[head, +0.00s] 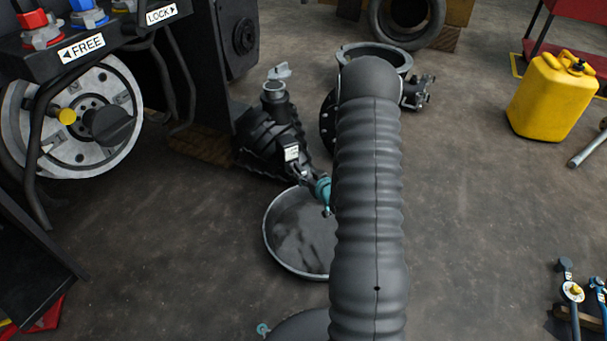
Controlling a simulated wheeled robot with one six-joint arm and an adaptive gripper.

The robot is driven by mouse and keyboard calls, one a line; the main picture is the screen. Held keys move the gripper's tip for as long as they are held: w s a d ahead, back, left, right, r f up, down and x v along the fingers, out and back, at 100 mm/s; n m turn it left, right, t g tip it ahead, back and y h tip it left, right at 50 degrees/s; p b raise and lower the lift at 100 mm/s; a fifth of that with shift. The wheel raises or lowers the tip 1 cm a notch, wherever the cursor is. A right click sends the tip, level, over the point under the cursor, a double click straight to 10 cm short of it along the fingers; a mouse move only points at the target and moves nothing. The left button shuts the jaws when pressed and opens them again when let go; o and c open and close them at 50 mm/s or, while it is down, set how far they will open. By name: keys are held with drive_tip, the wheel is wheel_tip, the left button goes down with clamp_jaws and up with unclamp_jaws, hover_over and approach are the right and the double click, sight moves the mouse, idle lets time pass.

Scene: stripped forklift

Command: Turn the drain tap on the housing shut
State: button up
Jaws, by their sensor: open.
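The drain tap (322,188) is a small teal fitting in the head view. It sits at the end of a short dark outlet on the black ribbed housing (262,138). The handle's exact angle is too small to tell. A round drain pan (268,240) with dark liquid lies on the floor below the tap.
A yellow canister (548,100) stands right. Floor between is clear.

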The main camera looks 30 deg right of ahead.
sight(305, 174)
drive_tip(key=shift+x, duration=1.7)
clamp_jaws()
